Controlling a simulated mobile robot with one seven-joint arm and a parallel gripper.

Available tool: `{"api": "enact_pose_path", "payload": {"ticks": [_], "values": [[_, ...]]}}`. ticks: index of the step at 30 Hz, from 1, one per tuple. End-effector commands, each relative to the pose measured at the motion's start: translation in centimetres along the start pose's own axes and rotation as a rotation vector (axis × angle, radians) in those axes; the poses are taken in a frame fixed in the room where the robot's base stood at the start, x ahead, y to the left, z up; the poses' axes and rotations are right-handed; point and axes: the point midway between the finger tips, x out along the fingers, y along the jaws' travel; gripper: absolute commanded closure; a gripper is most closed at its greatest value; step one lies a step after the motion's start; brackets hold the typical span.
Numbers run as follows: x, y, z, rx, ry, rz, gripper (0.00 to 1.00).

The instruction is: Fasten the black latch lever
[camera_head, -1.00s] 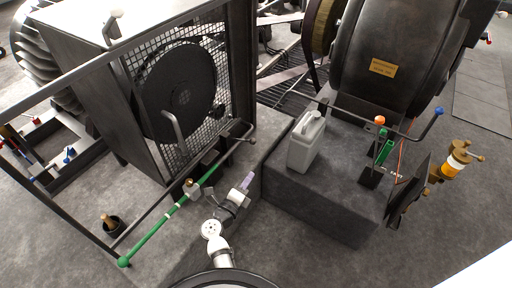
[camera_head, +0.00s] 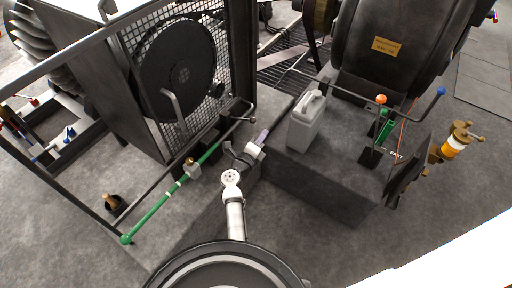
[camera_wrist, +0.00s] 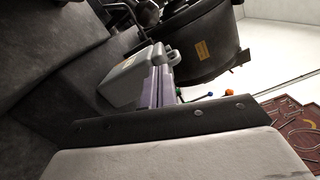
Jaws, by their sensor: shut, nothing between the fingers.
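My gripper (camera_head: 263,136) has pale purple fingers and is beside the lower right corner of the mesh cage, just left of the grey plinth. In the wrist view its fingers (camera_wrist: 158,86) are together with nothing between them. A dark bar with a round knob (camera_head: 250,119) sticks out at the cage's lower right corner, just above and left of the fingers; I cannot tell for sure that it is the black latch lever. No latch lever can be made out in the wrist view.
A grey jerrycan (camera_head: 305,122) stands on the plinth (camera_head: 310,182), right of my gripper. A green rod (camera_head: 160,207) runs along the cage's lower front. Orange- (camera_head: 381,99) and blue-tipped (camera_head: 441,91) levers stand at right. Open floor (camera_head: 300,235) lies in front of the plinth.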

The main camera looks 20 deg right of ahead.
Motion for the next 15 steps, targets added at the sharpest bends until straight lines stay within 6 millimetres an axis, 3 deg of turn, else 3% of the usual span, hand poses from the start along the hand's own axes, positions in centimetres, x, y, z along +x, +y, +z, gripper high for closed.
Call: {"api": "enact_pose_path", "payload": {"ticks": [1, 6, 15], "values": [[0.0, -0.1, 1.4, 0.003, -0.009, 0.002, 1.00], [0.4, 0.0, 3.1, 0.003, -0.007, 0.002, 1.00], [0.5, 0.0, 3.6, 0.001, -0.006, 0.001, 1.00]]}}
